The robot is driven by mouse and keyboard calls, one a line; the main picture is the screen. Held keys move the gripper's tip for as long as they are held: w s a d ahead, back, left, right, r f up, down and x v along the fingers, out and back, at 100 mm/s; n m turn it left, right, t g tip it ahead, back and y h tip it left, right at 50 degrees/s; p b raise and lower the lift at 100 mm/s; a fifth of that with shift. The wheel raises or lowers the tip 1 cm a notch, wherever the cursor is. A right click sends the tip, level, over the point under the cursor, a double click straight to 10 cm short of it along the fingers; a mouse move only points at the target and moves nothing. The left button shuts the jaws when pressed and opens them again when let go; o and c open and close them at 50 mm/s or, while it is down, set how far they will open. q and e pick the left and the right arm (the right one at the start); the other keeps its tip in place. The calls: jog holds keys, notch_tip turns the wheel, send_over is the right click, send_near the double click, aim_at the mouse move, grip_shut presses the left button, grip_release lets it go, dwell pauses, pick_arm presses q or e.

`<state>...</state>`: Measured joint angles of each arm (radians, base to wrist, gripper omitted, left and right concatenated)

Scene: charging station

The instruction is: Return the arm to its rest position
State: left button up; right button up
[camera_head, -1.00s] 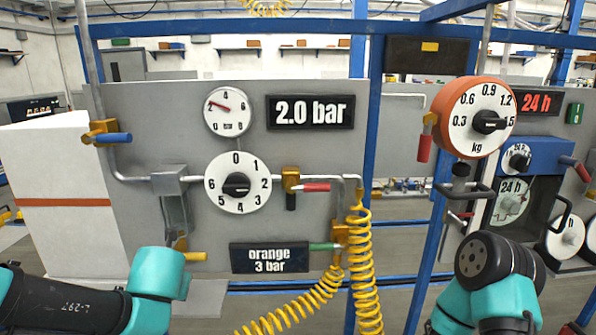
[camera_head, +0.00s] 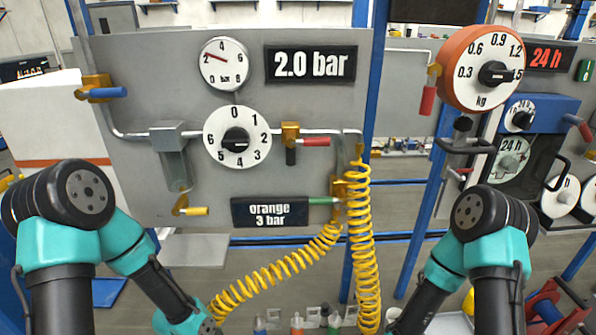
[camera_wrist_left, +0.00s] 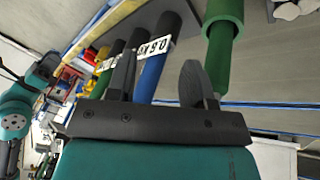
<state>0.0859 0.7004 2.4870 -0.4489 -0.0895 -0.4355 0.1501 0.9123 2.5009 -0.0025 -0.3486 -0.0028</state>
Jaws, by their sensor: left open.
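My left arm (camera_head: 75,225) is folded at the lower left of the head view, its forearm slanting down and right to the bottom edge. Its fingers are not visible there. In the left wrist view my left gripper (camera_wrist_left: 160,78) is open, its two dark fingers well apart with nothing held between them. Beyond the fingers are a green tube (camera_wrist_left: 223,45) and black and blue rods with white labels, apart from the grip. My right arm (camera_head: 490,235) is bent at the lower right of the head view. Its gripper is out of view.
The grey panel with the pressure dial (camera_head: 237,137), a 2.0 bar display (camera_head: 311,64) and an orange 3 bar sign (camera_head: 270,212) stands ahead. Yellow coiled hoses (camera_head: 362,240) hang between the arms. An orange-rimmed kg dial (camera_head: 481,68) is at right.

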pick_arm(q)
jog(key=s+f+n, duration=0.5)
jog(key=f+n, duration=0.2)
jog(key=n, duration=0.3)
jog(key=shift+s+a+f+n+y, duration=0.15)
jog(key=shift+a+f+n+y, duration=0.15)
jog(key=shift+f+n, duration=0.1)
